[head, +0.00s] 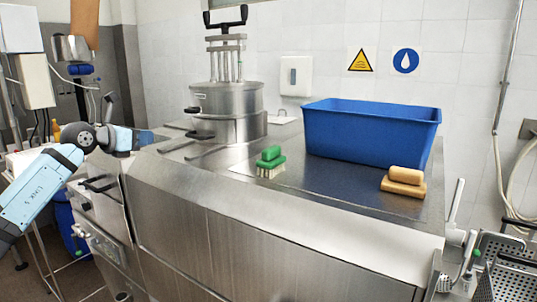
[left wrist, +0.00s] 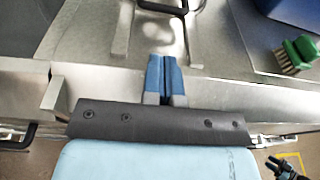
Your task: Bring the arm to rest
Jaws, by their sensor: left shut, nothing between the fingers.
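My left arm comes in from the left in the head view. Its gripper (head: 146,137) is at the left end of the steel counter (head: 230,225), left of the round steel machine (head: 228,105). In the left wrist view the two blue fingers (left wrist: 164,72) lie together, shut with nothing between them, over the steel surface near its edge. I cannot tell whether they touch the steel.
A blue bin (head: 370,135), a green brush (head: 270,162) and a tan brush (head: 403,182) stand on the counter. The green brush also shows in the left wrist view (left wrist: 297,54). Perforated baskets (head: 507,265) are at the lower right. The counter's front strip is clear.

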